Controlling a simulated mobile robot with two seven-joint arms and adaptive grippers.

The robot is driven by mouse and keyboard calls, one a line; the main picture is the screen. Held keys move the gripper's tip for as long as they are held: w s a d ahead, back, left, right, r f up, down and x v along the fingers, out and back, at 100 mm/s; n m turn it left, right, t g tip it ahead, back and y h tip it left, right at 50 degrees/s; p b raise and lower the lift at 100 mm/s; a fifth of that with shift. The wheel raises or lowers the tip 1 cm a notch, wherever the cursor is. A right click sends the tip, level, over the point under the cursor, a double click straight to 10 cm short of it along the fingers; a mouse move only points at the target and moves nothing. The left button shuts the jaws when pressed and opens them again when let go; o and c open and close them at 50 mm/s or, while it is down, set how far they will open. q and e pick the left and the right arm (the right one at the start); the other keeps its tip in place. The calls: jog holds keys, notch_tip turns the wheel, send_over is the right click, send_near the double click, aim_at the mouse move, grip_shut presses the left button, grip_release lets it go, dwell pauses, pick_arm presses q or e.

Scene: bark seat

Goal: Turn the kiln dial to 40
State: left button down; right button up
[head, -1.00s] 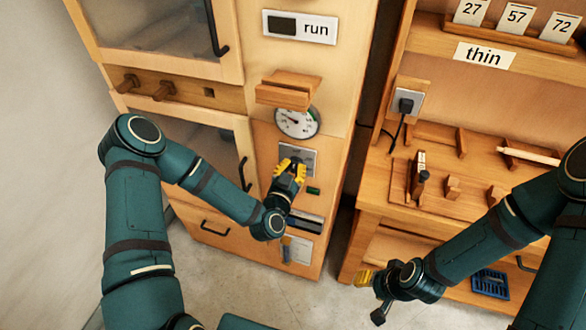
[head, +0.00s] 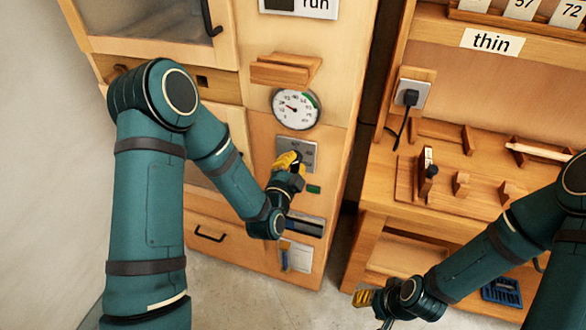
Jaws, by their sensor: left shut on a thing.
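The kiln (head: 338,140) is a tall light-wood cabinet with a control column. A round white gauge (head: 296,108) with a needle and a green arc sits under a small wooden ledge. Below it is a grey metal plate (head: 308,148) with small markings. My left gripper (head: 292,160), with yellow fingertips, is at the plate's lower part and is shut on the dial there. The dial itself is hidden by the fingers, so its setting cannot be read. My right gripper (head: 366,298) hangs low at the right bench's lower shelf, away from the kiln; its jaw opening is unclear.
A green button (head: 314,189) and a dark slot (head: 305,225) are just below the plate. A wooden ledge (head: 284,70) juts out above the gauge. A workbench (head: 400,195) with a plug, wooden racks and a blue crate (head: 502,292) stands to the right.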

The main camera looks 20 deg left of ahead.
pick_arm(q)
jog(key=shift+m+b, duration=0.35)
jog(key=shift+m, duration=0.05)
dwell(0.4)
jog(key=c, duration=1)
grip_release()
jog(key=s, duration=0.7)
jog(key=shift+s+a, duration=0.15)
jog(key=shift+s, duration=0.05)
